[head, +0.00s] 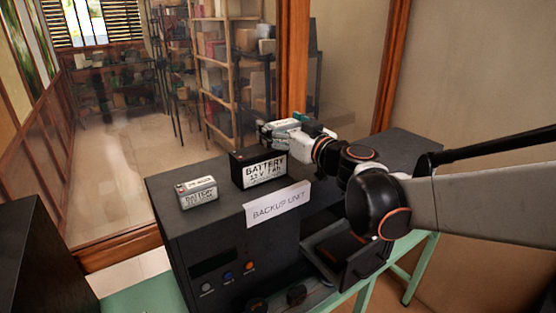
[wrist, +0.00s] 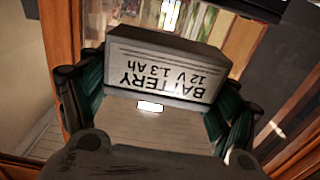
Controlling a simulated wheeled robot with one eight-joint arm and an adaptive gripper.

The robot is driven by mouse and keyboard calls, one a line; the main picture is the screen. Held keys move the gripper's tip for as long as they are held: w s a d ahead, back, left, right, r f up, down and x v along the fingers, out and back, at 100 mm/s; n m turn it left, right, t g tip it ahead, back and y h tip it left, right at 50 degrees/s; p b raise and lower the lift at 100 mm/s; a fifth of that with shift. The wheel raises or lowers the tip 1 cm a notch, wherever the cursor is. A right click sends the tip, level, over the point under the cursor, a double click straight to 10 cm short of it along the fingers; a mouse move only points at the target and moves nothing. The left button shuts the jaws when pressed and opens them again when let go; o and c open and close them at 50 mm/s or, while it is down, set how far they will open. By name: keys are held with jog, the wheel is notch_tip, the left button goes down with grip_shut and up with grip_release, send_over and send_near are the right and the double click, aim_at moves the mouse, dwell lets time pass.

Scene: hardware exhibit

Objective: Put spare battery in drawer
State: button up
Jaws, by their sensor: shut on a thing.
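My gripper (head: 290,128) is shut on a grey battery (wrist: 165,62) marked 12 V 1.3 Ah. In the wrist view the battery sits between the dark green fingers, its label upside down. In the head view the gripper is raised beyond and right of the large black battery, and the held battery is partly hidden and small there. The black battery (head: 259,170), marked 12 V 7 Ah, stands on the backup unit (head: 190,235). A smaller pale battery (head: 197,192) stands left of it. An open drawer (head: 352,262) sticks out of the unit's front, partly hidden by my arm.
A paper sign (head: 278,205) reading BACKUP UNIT hangs over the unit's front edge. Knobs and buttons are on its front. The unit stands on a green table (head: 424,262). A wooden-framed glass partition (head: 130,200) is behind, with shelves beyond. A dark box (head: 35,255) stands at left.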

aim_at(275, 166)
notch_tip(275, 166, down, 13)
jog(key=b, duration=0.2)
jog(key=shift+r+b, duration=0.2)
jog(key=shift+b, duration=0.2)
jog(key=shift+f, duration=0.15)
jog(key=o, duration=1.5)
